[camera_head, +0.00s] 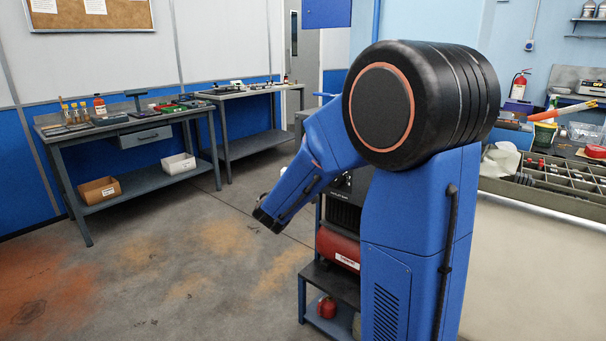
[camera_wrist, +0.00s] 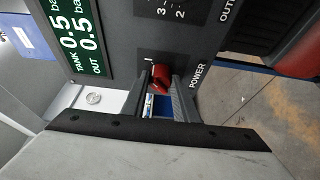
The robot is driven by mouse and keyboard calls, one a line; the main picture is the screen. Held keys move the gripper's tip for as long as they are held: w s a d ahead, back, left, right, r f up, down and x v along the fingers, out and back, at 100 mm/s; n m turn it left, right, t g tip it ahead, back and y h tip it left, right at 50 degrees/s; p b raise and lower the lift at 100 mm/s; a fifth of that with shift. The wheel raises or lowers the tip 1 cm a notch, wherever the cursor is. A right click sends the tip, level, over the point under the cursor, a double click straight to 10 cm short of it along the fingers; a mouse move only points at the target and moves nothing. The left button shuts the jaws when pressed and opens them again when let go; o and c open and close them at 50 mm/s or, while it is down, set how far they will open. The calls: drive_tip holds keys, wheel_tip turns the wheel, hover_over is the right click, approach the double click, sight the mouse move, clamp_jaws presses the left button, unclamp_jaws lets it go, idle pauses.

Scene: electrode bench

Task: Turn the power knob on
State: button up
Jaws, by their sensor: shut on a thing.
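The power knob (camera_wrist: 160,77) is small and red, on a dark panel (camera_wrist: 140,35) in the wrist view. The word POWER is printed beside it, to its right. My gripper (camera_wrist: 161,86) is shut on the knob, with one finger on each side of it. The fingers hide parts of the knob's sides, and I cannot tell which mark it points to. In the head view, my arm covers much of the dark machine (camera_head: 346,188), and neither the knob nor my fingertips can be made out.
A green display (camera_wrist: 72,40) with tank and out readings and a numbered dial (camera_wrist: 173,8) share the panel. In the head view, a red tank (camera_head: 337,248) sits below the machine on a blue-framed stand. Workbenches (camera_head: 115,128) stand at the back left; the floor between is clear.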

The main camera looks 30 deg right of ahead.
drive_tip(key=shift+f, duration=0.1)
drive_tip(key=o, duration=1.1)
drive_tip(key=shift+c, duration=0.2)
drive_tip(key=shift+s, duration=0.1)
drive_tip(key=v, duration=1.7)
drive_tip(key=shift+a, duration=0.15)
drive_tip(key=shift+s, duration=0.1)
